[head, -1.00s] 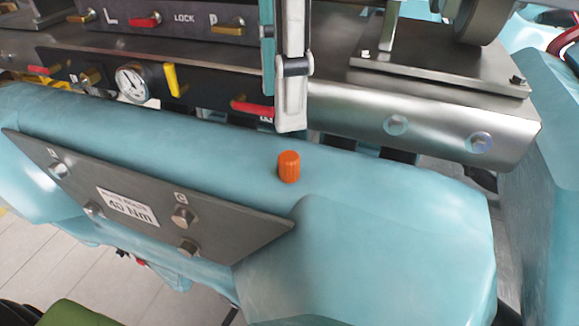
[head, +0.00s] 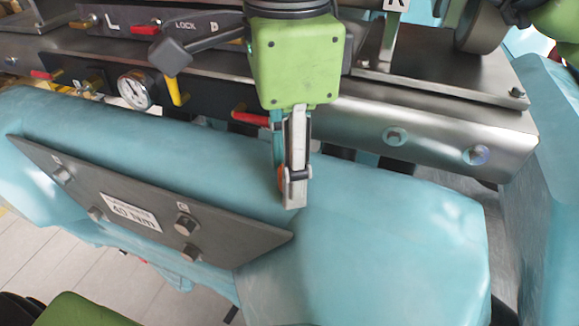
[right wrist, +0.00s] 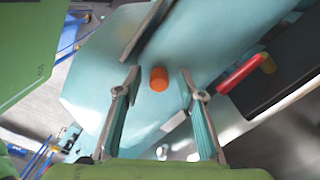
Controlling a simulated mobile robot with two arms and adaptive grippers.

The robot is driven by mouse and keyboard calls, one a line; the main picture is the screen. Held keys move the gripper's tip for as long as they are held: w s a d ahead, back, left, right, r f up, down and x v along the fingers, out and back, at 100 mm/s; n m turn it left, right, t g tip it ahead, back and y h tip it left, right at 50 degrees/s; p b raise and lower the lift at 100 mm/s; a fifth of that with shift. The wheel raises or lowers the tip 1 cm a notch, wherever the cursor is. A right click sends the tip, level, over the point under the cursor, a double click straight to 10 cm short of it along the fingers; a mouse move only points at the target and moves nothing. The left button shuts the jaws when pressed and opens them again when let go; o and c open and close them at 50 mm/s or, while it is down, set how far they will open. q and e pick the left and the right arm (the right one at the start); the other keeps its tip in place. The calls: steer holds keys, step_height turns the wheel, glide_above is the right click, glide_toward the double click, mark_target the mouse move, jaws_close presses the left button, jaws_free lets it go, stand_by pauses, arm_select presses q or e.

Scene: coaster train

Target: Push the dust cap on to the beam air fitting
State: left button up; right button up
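The orange dust cap (right wrist: 158,78) stands on the light blue beam (head: 400,240). In the head view only a sliver of the cap (head: 281,177) shows behind a finger of my right gripper (head: 287,186). In the right wrist view my right gripper (right wrist: 160,74) is open, with one fingertip on each side of the cap and a gap to both. I cannot make out the air fitting; anything under the cap is hidden. My left gripper is not in view.
A dark plate with bolts and a torque label (head: 140,205) slants along the beam's front. Behind the beam are a steel rail (head: 430,125), a pressure gauge (head: 132,88), a yellow handle (head: 175,90) and a red handle (head: 245,112), which also shows in the wrist view (right wrist: 240,74).

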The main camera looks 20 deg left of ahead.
steer(key=c, duration=0.9)
